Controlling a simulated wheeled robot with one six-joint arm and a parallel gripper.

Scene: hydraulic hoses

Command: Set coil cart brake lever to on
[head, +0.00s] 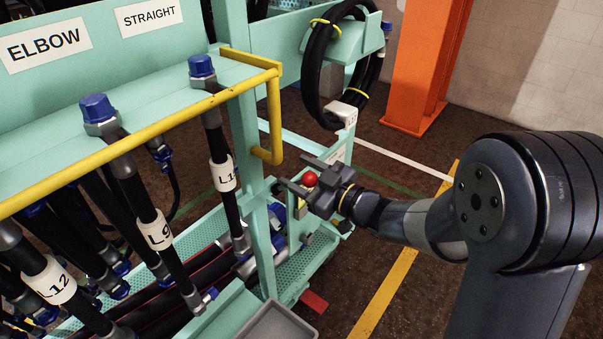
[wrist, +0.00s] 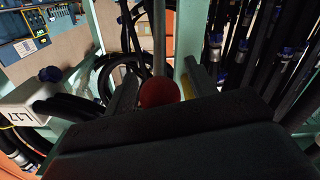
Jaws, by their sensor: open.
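The brake lever shows as a red ball knob (head: 310,179) at the cart's near right corner post. In the wrist view the red knob (wrist: 159,92) sits low between the fingers, with a grey rod (wrist: 159,38) running up behind it. My gripper (head: 301,175) is open, with a finger on either side of the knob. In the wrist view my gripper (wrist: 160,84) also straddles the knob, and I cannot tell whether either finger touches it. Most of the lever's shaft and any on/off marking are hidden in the head view.
The teal coil cart (head: 258,200) carries hanging hoses with tags and blue caps. A yellow rail (head: 275,115) juts out just above my gripper. A coiled black hose (head: 318,70) hangs behind. A grey tray (head: 277,322) is below. Open floor lies right of the cart.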

